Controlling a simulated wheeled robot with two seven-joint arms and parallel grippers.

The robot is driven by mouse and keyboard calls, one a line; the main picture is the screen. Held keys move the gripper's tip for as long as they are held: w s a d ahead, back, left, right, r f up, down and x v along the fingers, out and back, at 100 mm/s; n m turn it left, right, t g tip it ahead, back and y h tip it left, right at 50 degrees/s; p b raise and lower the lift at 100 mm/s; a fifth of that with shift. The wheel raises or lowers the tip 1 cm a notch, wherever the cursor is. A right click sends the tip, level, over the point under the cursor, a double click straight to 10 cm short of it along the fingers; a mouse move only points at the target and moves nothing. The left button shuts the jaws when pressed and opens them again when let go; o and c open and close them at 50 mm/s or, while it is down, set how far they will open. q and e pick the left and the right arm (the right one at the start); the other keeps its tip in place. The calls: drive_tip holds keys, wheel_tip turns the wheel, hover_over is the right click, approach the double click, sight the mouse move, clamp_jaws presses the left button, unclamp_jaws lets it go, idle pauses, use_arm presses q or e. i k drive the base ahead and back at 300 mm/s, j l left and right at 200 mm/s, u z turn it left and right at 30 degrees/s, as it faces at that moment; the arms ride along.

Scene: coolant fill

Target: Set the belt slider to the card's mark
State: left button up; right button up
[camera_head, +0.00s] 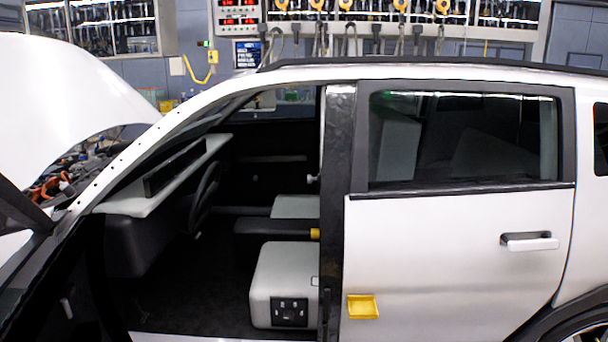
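A white car stands side-on with its front door opening clear. The dark door pillar (338,150) runs upright between the front opening and the closed rear door. A small pale piece (313,178) sits at the pillar's inner edge; it may be the belt slider, but it is too small to tell. A small yellow piece (315,234) shows lower at the same edge, beside the front seat (284,275). I cannot make out a card with a mark. Neither of my grippers is in view.
A yellow tray-like holder (363,307) is on the lower rear door (460,250), below and left of its handle (530,242). A dark panel (289,312) is on the seat's side. The dashboard and steering wheel (205,195) are at the opening's left. The raised hood (70,95) is far left.

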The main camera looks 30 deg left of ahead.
sight(310, 179)
drive_tip(key=i+j+z, duration=0.1)
drive_tip(key=j, duration=0.25)
drive_tip(key=i+j, duration=0.35)
drive_tip(key=i+j+z, duration=0.15)
drive_tip(key=j, duration=0.25)
drive_tip(key=i+j, duration=0.25)
drive_tip(key=j+z, duration=0.3)
drive_tip(key=j, duration=0.85)
drive_tip(key=i, duration=0.1)
